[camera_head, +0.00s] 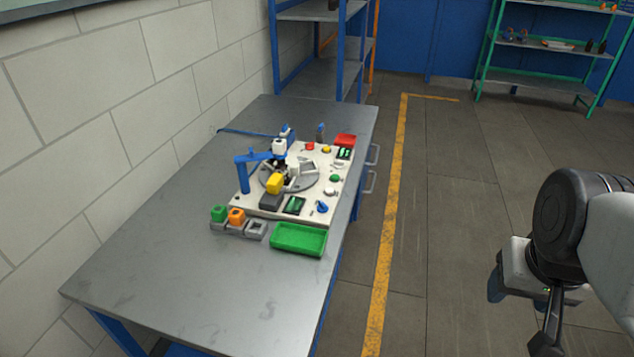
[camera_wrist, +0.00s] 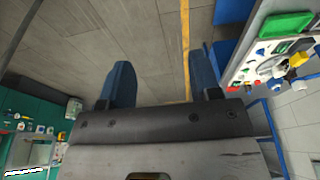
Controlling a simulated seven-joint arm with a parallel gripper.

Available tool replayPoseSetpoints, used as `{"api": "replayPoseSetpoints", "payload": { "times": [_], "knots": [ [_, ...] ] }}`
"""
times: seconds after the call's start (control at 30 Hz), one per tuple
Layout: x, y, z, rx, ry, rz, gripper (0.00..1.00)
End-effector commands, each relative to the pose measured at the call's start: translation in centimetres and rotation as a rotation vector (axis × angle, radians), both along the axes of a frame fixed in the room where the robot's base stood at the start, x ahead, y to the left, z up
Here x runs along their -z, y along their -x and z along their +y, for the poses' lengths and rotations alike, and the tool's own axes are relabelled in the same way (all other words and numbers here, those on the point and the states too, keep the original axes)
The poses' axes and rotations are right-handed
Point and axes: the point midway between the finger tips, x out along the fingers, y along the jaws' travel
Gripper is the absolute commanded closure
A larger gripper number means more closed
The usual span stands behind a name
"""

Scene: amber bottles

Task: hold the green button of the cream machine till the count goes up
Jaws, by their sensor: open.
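The cream machine (camera_head: 257,204) is a flat panel on the grey metal table, with a round grey turntable, a blue post with an arm, and several coloured buttons. The green button (camera_head: 335,178) is on its right side, near a red one and a white one. The small display (camera_head: 294,205) is too small to read. The machine also shows at the upper right of the wrist view (camera_wrist: 243,70). My gripper (camera_wrist: 160,85) is open and empty, with two blue fingers. In the head view it is at the far right, over the floor, well away from the machine.
The table's (camera_head: 180,245) near part is bare. A blue shelf (camera_head: 320,75) stands behind. The floor (camera_head: 450,190) between my arm and the table is clear.

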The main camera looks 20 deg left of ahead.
Motion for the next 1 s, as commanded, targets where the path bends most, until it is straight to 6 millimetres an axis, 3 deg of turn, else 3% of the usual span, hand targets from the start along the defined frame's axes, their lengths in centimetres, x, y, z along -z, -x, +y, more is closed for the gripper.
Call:
{"api": "replayPoseSetpoints", "payload": {
  "times": [0.03,0.37,1.0],
  "knots": [
    [0.0,0.0,0.0,0.0,0.0,0.0,0.51],
    [0.0,0.0,0.0,0.0,0.0,0.0,1.0],
    [0.0,0.0,0.0,0.0,0.0,0.0,1.0]
  ]
}}
